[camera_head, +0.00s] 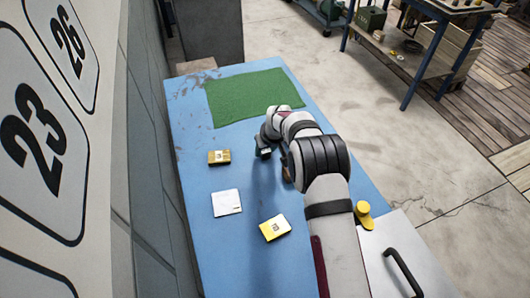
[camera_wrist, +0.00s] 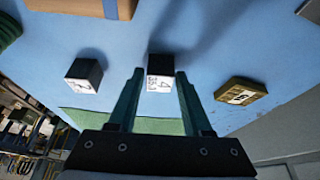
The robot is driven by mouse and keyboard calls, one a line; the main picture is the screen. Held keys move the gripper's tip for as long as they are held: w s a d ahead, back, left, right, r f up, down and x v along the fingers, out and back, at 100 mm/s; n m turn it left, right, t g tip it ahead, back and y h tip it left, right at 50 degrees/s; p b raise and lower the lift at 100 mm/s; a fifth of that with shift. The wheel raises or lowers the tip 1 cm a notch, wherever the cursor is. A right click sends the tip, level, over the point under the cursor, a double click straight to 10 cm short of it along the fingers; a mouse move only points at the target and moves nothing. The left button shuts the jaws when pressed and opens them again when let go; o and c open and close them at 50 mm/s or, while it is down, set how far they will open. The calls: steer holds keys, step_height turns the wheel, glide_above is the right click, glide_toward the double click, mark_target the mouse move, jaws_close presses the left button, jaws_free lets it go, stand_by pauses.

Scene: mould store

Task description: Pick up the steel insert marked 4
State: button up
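A small steel block (camera_wrist: 160,76) with a dark side and a pale face, marked with a 4 and smaller characters, is in the wrist view. My gripper (camera_wrist: 160,74) is open, with one fingertip on either side of this block in the picture. Narrow gaps show beside it, and I cannot tell how far the tips are above it. A second similar block (camera_wrist: 83,75) sits to the left, its mark hard to read. In the head view my gripper (camera_head: 265,150) is over the blue table, mostly hidden by my arm, and I cannot make out the marked block there.
A yellow-brown box (camera_wrist: 241,93) lies right of the gripper in the wrist view. In the head view, boxes (camera_head: 219,157) (camera_head: 275,228) and a white card (camera_head: 226,203) lie left of my arm. A green mat (camera_head: 240,98) covers the far end of the blue table (camera_head: 190,165).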

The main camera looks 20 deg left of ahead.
jaws_close()
steer(key=shift+r, duration=0.1)
